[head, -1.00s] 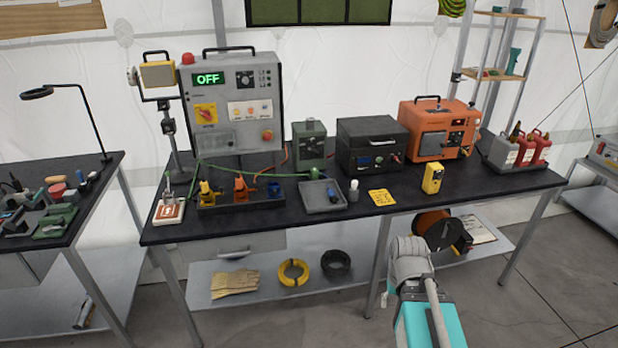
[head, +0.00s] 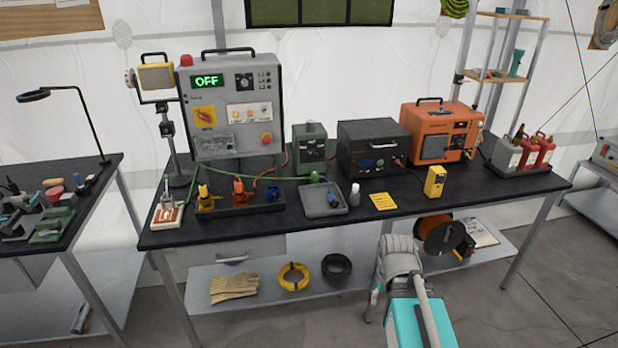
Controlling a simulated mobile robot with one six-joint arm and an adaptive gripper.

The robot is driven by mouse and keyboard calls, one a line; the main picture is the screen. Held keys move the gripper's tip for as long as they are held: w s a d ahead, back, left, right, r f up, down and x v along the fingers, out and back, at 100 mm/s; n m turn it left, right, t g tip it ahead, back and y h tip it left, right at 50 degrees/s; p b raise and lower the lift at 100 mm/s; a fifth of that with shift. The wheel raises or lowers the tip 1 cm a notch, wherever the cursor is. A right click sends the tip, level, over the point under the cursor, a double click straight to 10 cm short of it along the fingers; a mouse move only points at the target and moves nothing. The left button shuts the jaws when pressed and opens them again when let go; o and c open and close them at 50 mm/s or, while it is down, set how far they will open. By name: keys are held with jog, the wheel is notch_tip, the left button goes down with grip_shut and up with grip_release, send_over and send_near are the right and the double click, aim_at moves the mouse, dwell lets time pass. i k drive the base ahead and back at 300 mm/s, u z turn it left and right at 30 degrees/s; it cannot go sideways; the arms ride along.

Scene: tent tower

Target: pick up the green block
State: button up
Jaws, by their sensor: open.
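No plain loose green block stands out on the main bench. A small bright green piece (head: 317,177) sits at the back edge of the grey tray (head: 340,210), at the end of a green cable. A larger grey-green box (head: 310,150) stands behind it. Green items (head: 52,226) also lie on the left table. I cannot tell which of these is the green block. My arm shows at the lower right, in front of the bench, well apart from these things. I cannot make out my gripper's fingers.
A grey panel reading OFF (head: 235,105), a black case (head: 372,150) and an orange machine (head: 440,130) line the back of the bench (head: 420,203). A yellow meter (head: 435,182), a white bottle (head: 354,194) and a yellow card (head: 383,201) stand or lie nearer the front. Cables cross the bench.

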aim_at(314, 175)
jog(key=i, duration=1.35)
jog(key=z, duration=0.05)
